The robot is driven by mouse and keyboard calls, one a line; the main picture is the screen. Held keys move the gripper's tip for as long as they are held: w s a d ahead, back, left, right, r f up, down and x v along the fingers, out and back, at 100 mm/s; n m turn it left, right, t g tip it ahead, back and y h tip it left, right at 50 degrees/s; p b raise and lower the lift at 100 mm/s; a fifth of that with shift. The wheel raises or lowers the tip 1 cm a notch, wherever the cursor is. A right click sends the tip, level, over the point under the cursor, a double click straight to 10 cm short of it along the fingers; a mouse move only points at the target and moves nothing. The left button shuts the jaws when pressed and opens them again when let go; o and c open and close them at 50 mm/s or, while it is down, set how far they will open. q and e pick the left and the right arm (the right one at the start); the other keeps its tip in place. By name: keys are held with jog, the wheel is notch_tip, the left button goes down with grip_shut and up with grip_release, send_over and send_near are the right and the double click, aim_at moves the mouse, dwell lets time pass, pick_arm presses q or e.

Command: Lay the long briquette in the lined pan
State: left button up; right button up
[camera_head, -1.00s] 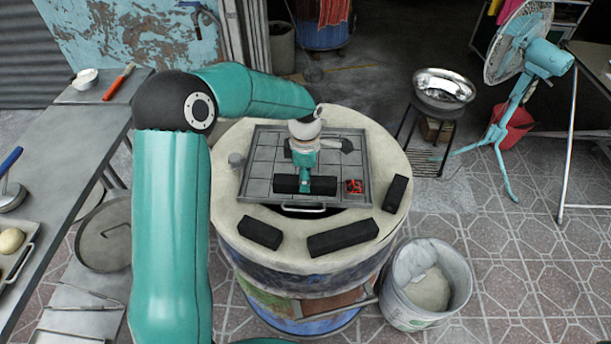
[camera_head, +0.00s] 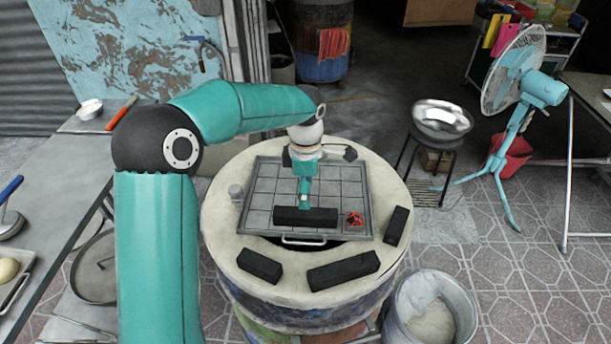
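A long black briquette (camera_head: 305,217) lies crosswise near the front of the square grey pan (camera_head: 367,205), whose floor has a grid of lines. My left gripper (camera_head: 304,204) points down over the pan, its visible finger ending at the briquette's upper edge and no longer overlapping its front face. It looks open and off the briquette, though its fingers are seen nearly edge-on. My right gripper is not in view.
The pan sits on a round barrel top (camera_head: 225,255). On the rim are a front-left briquette (camera_head: 260,265), a front-right one (camera_head: 343,270) and a right one (camera_head: 396,226). A small red-and-black piece (camera_head: 355,219) lies in the pan's front right corner.

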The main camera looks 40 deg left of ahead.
pick_arm(q)
notch_tip(320, 180, up, 5)
dwell(0.3)
jog(key=shift+s+f, duration=0.1)
dwell(0.3)
